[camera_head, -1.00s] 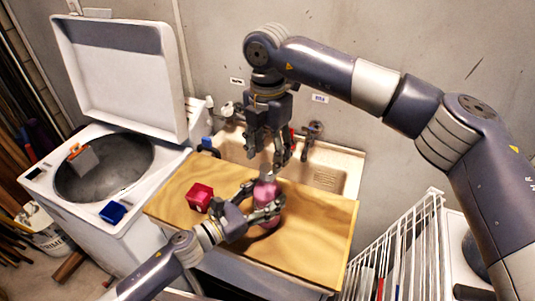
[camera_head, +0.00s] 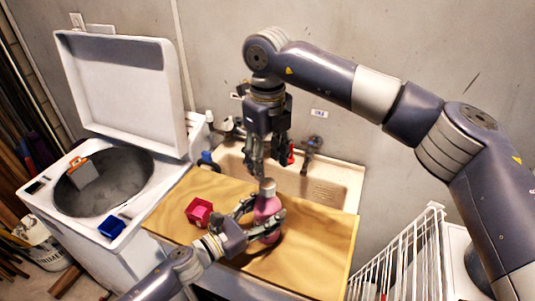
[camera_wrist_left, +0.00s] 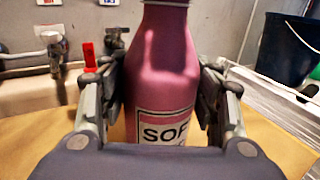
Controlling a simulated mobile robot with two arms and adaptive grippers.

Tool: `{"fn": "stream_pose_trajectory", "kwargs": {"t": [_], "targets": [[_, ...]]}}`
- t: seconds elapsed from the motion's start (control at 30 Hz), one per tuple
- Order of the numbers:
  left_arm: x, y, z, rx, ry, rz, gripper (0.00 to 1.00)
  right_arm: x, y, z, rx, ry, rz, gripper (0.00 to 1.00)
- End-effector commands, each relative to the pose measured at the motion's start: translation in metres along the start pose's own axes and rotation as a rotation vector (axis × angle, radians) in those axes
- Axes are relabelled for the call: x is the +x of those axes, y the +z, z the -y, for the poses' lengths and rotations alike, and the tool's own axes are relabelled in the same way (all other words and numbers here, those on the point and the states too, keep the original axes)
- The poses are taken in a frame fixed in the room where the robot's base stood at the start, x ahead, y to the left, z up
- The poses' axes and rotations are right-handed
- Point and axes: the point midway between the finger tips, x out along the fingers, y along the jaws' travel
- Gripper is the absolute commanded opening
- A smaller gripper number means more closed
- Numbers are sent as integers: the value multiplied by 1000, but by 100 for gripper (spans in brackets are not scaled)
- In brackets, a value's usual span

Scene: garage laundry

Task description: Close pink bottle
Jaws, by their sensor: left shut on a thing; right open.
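The pink bottle (camera_head: 267,211) stands upright on the wooden board (camera_head: 315,235), with a grey-white cap (camera_head: 267,187) at its top. In the left wrist view the bottle (camera_wrist_left: 163,75) fills the middle, with a partly visible "SOF" label; its top is out of that frame. My left gripper (camera_head: 262,209) is shut around the bottle's body; its fingers (camera_wrist_left: 163,95) flank both sides in the wrist view. My right gripper (camera_head: 266,170) points down just above the cap, open; whether a fingertip touches the cap I cannot tell.
A red cube-like box (camera_head: 198,211) lies on the board left of the bottle. A sink (camera_head: 335,178) with taps is behind. An open washing machine (camera_head: 60,205) stands left, a white wire rack (camera_head: 400,255) right. The board's right front is clear.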

Motion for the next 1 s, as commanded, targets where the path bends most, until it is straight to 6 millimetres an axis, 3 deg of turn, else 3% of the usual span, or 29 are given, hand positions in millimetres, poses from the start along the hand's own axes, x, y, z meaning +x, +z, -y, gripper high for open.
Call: {"fn": "stream_pose_trajectory", "kwargs": {"t": [0.3, 0.5, 1.0], "targets": [[0, 0, -1, 2, 1, 0, 0, -9, 0, 0, -548, 1, 1, 49], [0, 0, -1, 2, 1, 0, 0, -12, 0, 0, -761, 1, 1, 49], [0, 0, -1, 2, 1, 0, 0, -12, 0, 0, -831, 1, 0, 49]]}}
